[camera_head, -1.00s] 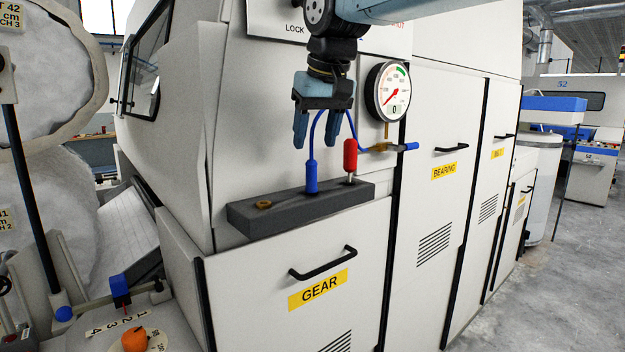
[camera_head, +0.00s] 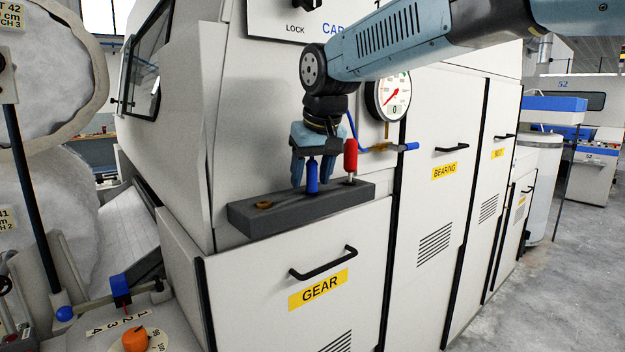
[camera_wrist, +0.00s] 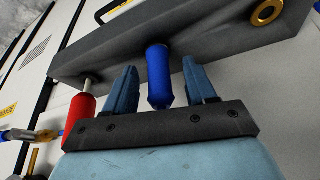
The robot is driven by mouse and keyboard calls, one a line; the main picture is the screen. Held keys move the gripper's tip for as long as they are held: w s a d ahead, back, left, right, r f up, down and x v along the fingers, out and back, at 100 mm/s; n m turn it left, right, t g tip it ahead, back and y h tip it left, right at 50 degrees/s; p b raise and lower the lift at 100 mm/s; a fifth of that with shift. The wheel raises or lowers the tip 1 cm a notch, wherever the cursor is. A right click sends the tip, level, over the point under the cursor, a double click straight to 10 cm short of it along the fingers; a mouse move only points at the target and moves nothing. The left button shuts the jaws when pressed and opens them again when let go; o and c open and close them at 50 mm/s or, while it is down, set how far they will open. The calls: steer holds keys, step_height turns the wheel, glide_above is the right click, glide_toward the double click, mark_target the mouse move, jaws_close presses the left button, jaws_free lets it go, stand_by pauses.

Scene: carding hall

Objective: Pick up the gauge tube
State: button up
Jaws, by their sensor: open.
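The gauge tube's blue grip (camera_head: 312,178) stands upright in a dark grey block (camera_head: 340,203) on the machine's ledge. A thin blue hose shows behind my gripper near the gauge (camera_head: 393,97). My gripper (camera_head: 312,186) points down over the blue grip, with one finger on each side of it. In the wrist view the blue grip (camera_wrist: 159,78) lies between the two spread fingers, with a gap visible on both sides. The hose's upper end at the grip is hidden by my gripper.
A red-handled pin (camera_head: 350,157) stands in the block close to the right of my gripper. An empty brass-rimmed hole (camera_head: 263,205) is at the block's left. A brass pipe with a blue lever (camera_head: 411,146) juts out under the gauge. The machine wall is close behind.

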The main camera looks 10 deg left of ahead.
jaws_close()
stand_by(0.4)
